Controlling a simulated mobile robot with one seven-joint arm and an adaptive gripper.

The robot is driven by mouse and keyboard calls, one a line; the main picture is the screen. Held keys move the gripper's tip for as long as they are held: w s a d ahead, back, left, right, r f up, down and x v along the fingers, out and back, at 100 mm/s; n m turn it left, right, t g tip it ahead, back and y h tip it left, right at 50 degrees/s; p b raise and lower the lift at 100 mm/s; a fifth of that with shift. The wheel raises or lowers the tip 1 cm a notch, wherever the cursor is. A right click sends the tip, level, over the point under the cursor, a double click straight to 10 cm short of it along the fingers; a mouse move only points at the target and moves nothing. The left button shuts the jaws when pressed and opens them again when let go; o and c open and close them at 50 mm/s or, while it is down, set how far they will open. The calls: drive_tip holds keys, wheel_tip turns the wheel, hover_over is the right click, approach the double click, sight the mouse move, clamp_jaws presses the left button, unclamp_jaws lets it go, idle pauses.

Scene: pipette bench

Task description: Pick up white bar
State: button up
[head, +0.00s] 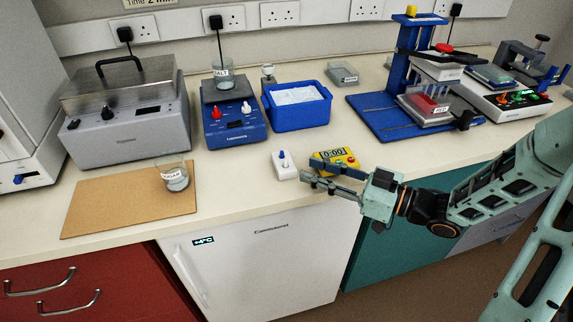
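I cannot make out a separate white bar for certain. A small white block (285,166) with a blue peg on top stands near the front edge of the bench, in the middle of the head view. My gripper (309,171) reaches in from the right, just to the right of this block. Its two fingers are spread apart, with nothing visible between them. The fingers partly cover the lower part of a yellow timer (334,156) reading 0:00.
A blue tub (297,116), a blue balance (232,137) with a salt beaker (223,78) and a grey bath (128,138) stand behind. A sugar beaker (175,180) is on a brown board (112,207). A blue stand (375,123) is right. Bare worktop (235,176) lies left of the block.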

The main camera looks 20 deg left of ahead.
sight(288, 162)
drive_tip(key=x, duration=0.6)
drive_tip(key=shift+w+a+f, duration=0.15)
drive_tip(key=shift+w+a, duration=0.05)
drive_tip(key=shift+a, duration=0.1)
clamp_jaws()
